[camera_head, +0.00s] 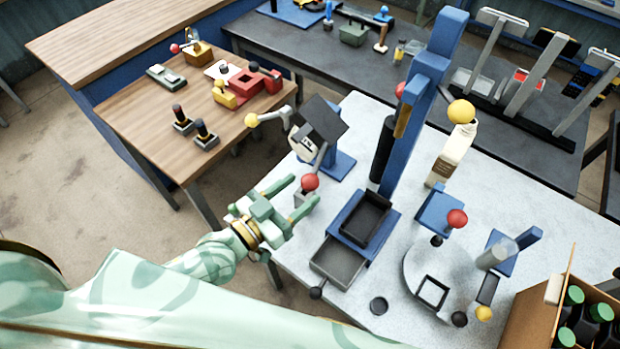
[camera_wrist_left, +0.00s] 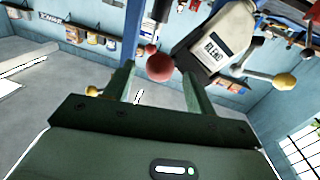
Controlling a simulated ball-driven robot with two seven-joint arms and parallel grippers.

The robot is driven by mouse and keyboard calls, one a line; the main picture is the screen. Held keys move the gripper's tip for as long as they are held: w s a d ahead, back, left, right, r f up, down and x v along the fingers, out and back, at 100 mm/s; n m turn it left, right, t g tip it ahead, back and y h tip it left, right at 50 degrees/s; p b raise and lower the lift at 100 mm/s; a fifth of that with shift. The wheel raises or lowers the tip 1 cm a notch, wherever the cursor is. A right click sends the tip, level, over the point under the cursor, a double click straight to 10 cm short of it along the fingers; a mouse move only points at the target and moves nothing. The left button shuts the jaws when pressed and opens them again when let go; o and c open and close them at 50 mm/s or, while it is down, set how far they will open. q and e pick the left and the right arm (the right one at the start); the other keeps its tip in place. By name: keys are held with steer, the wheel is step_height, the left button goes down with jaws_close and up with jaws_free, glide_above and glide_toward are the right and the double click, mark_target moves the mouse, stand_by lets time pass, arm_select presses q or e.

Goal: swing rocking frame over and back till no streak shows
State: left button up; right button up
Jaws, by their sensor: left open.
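The rocking frame (camera_head: 338,165) has a blue stand at the left side of the pale table. It carries a tilted vessel with a dark top (camera_head: 322,122); the wrist view shows this vessel (camera_wrist_left: 215,45) with a label that seems to read "BLEND". A red knob (camera_head: 310,182) on a rod hangs below it, and a yellow knob (camera_head: 251,120) sticks out left. My left gripper (camera_head: 304,194) is open, its fingers pointing at the red knob. In the wrist view the red knob (camera_wrist_left: 160,67) shows beyond and between the fingers. I cannot make out any streak. My right gripper is not in view.
A blue press-like post (camera_head: 418,100) with a dark tray (camera_head: 338,262) stands right of the gripper. A cream bottle (camera_head: 450,155), a round turntable (camera_head: 420,270) and a cardboard box (camera_head: 535,310) of bottles stand further right. A wooden bench (camera_head: 150,115) is at the left.

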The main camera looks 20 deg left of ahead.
mark_target(310, 184)
arm_select(q)
steer(key=x, duration=0.4)
jaws_close()
steer(key=shift+d+f, duration=0.1)
steer(key=shift+f, duration=0.05)
